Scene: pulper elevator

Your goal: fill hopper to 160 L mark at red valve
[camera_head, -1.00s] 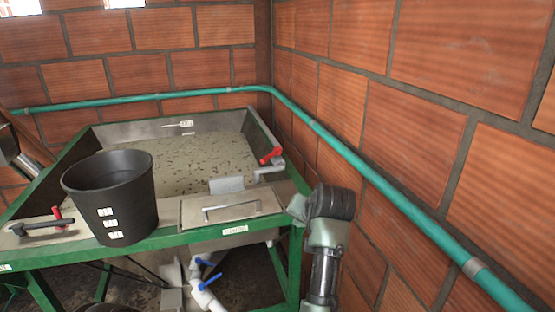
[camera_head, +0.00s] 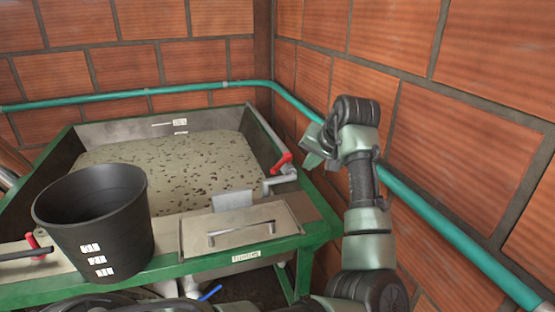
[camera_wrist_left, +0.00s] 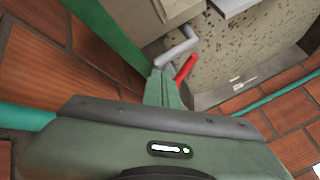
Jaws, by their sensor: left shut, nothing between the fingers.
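The hopper (camera_head: 100,133) is a steel tank in a green frame, holding murky liquid (camera_head: 165,165) with dark specks. Small white labels (camera_head: 180,122) and a short line are on its back wall above the liquid; their text is too small to read. The red valve (camera_head: 281,162) sits on a grey pipe at the hopper's right side. My left gripper (camera_head: 313,150) is shut and empty, just right of and above the valve, apart from it. In the left wrist view, the fingertips (camera_wrist_left: 163,76) point towards the red handle (camera_wrist_left: 186,67). My right gripper is not in view.
A black bucket (camera_head: 95,215) with white labels stands on the front ledge. A lidded plate with a handle (camera_head: 240,230) is beside it. Another red handle (camera_head: 35,244) is at left. A teal pipe (camera_head: 430,220) runs along the brick walls, close to my left arm.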

